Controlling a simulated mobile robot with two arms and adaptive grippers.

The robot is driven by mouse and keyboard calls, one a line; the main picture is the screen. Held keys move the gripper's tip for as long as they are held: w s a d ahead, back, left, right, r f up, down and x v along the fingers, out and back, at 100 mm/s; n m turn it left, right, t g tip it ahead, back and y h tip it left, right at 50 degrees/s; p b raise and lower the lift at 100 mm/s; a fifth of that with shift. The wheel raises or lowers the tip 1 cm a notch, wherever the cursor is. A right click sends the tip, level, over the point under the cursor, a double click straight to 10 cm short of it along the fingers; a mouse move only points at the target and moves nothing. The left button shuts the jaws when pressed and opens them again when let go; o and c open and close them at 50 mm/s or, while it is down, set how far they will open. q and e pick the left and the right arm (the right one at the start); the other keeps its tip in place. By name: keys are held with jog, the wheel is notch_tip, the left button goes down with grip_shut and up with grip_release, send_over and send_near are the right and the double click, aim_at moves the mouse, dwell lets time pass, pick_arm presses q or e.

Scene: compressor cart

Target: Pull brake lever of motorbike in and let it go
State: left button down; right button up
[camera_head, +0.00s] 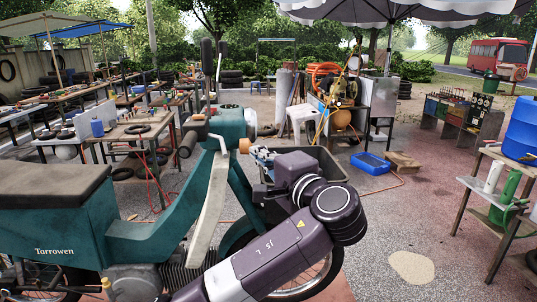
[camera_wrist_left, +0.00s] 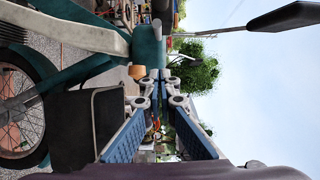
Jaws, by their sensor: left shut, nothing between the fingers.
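The teal motorbike (camera_head: 140,240) stands across the left and middle of the head view, with a dark seat and upright mirrors. The tan end of its handlebar grip (camera_head: 244,146) also shows in the wrist view (camera_wrist_left: 137,72). My left gripper (camera_head: 262,156) is close beside this grip end, on its right in the head view. In the wrist view its blue fingers (camera_wrist_left: 156,84) meet at the tips, shut with nothing between them. I cannot make out the brake lever in either view. My right gripper is not in view.
A black bin (camera_head: 330,166) stands behind my left wrist. A blue tray (camera_head: 370,163) lies on the ground to the right. Workbenches with parts (camera_head: 140,132) stand at left, and a table with bottles (camera_head: 500,190) at right. A mirror (camera_wrist_left: 285,17) shows in the wrist view.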

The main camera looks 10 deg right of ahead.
pick_arm(q)
jog(key=a, duration=0.1)
jog(key=w+a+p, duration=0.1)
jog(key=a, duration=0.1)
jog(key=a+p, duration=0.1)
jog(key=a, duration=0.1)
jog(key=shift+w+f, duration=0.1)
jog(key=shift+w, duration=0.15)
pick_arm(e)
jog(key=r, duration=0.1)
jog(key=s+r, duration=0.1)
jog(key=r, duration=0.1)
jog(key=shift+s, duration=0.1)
pick_arm(q)
jog(key=shift+d, duration=0.15)
